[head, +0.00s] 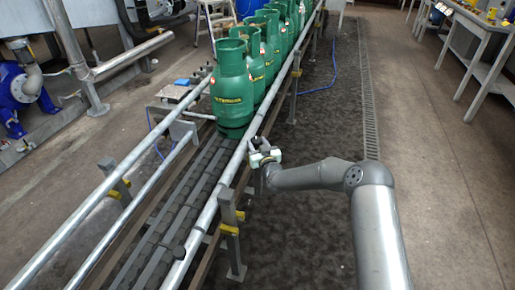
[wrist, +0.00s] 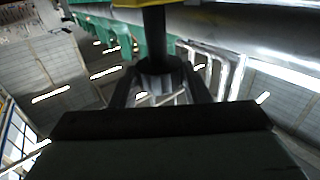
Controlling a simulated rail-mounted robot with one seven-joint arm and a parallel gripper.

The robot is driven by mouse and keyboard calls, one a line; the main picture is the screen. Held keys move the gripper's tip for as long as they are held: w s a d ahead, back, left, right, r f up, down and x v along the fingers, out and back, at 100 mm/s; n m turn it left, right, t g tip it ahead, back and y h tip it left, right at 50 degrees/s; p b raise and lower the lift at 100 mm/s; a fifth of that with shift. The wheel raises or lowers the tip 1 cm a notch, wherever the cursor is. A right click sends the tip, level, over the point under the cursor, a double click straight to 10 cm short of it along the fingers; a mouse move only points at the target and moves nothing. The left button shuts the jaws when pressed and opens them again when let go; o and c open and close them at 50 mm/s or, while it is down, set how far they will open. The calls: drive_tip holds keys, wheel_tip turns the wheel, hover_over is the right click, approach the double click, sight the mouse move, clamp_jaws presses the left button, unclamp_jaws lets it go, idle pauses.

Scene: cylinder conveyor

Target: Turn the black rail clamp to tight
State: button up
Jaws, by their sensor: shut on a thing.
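My gripper (head: 264,153) is beside the right guard rail of the conveyor, just right of the front green cylinder. In the wrist view, its two dark fingers (wrist: 157,72) are closed around the lower end of an upright black stem, which I take as the black rail clamp (wrist: 154,28). A yellow part shows at the top edge above the stem. In the head view my gripper hides the clamp. The clamp's turn position, loose or tight, cannot be told.
Several green gas cylinders (head: 232,88) stand in a row on the conveyor (head: 165,220). The silver guard rail (head: 215,200) runs close by my gripper. A post with yellow fittings (head: 230,230) stands nearer. The floor on the right is clear up to the workbenches (head: 480,45).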

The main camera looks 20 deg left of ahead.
drive_tip(key=shift+w+d+f+n+g+y+b, duration=0.15)
drive_tip(key=shift+n+g+y+b, duration=0.25)
drive_tip(key=shift+b, duration=0.25)
drive_tip(key=shift+a+f+n+g+y+b, duration=0.1)
drive_tip(key=shift+n+g+y+b, duration=0.25)
drive_tip(key=shift+b, duration=0.25)
drive_tip(key=shift+r+n+g+y+b, duration=0.25)
drive_tip(key=shift+g+y+b, duration=0.1)
drive_tip(key=shift+b, duration=0.1)
drive_tip(key=o, duration=1)
drive_tip(key=shift+d, duration=0.2)
drive_tip(key=p+v, duration=0.3)
drive_tip(key=v, duration=1.4)
drive_tip(key=shift+s, duration=0.25)
drive_tip(key=shift+r, duration=0.1)
